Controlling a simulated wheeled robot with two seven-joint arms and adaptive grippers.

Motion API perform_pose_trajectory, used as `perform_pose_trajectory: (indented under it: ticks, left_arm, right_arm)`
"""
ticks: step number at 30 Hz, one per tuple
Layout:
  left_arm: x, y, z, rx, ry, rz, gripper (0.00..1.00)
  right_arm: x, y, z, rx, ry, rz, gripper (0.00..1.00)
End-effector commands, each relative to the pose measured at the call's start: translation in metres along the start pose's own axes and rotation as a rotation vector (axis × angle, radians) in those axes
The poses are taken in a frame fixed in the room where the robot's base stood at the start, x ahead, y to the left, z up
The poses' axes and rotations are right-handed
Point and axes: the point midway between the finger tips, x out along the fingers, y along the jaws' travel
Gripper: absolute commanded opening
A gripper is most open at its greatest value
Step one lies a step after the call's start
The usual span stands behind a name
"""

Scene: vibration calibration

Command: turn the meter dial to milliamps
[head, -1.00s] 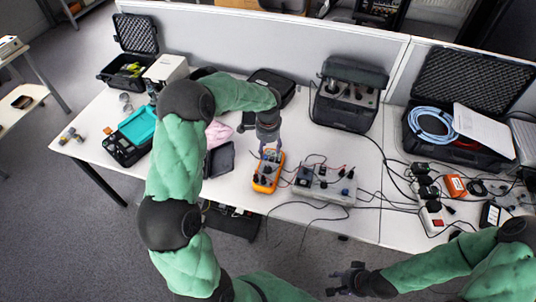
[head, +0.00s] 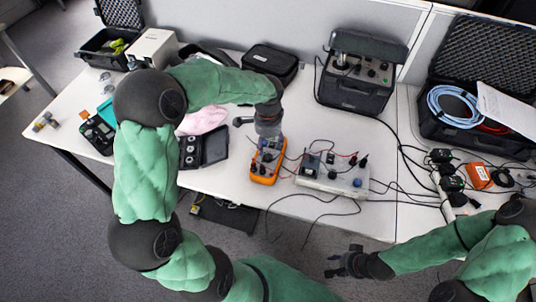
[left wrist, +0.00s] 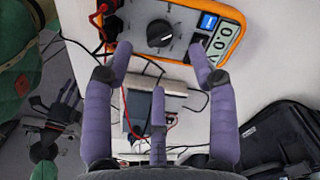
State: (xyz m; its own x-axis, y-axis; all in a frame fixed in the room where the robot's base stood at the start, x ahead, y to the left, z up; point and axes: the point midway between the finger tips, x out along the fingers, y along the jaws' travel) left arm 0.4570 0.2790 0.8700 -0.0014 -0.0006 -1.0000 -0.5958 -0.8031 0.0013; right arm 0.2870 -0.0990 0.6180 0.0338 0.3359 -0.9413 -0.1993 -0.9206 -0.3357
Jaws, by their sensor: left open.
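The orange multimeter (head: 264,176) lies on the white table. In the left wrist view, the meter (left wrist: 236,12) shows its grey face, a black round dial (left wrist: 159,33) and a display (left wrist: 198,47) reading 0.0 V. My left gripper (head: 268,136) is over the meter's far end in the head view and hides part of it. In the left wrist view, my left gripper (left wrist: 160,50) is open, its two long fingertips on either side of the dial and apart from it. My right gripper (head: 345,264) is empty with fingers spread, off the table's front edge.
A grey terminal box (head: 335,178) with leads stands right of the meter. An open black case (head: 205,150) and pink cloth (head: 203,118) lie left. A large black case (head: 358,80) stands behind. Loose cables (head: 315,200) run along the front edge.

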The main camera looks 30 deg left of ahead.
Motion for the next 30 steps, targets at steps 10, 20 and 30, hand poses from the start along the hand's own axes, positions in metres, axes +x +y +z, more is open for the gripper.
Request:
perform_pose_trajectory:
  ticks: [10,20,30]
  left_arm:
    - [0.055,0.0,0.0,-0.001,0.0,0.0,0.58]
    - [0.064,0.0,0.0,0.0,0.001,-0.001,0.58]
    - [0.064,0.0,0.0,0.0,0.001,-0.001,0.03]
  right_arm:
    - [0.021,0.008,-0.001,0.0,0.0,0.0,0.4]
    - [0.024,0.008,-0.001,0.0,0.0,0.0,0.4]
    - [0.024,0.008,-0.001,0.0,0.0,0.0,0.4]
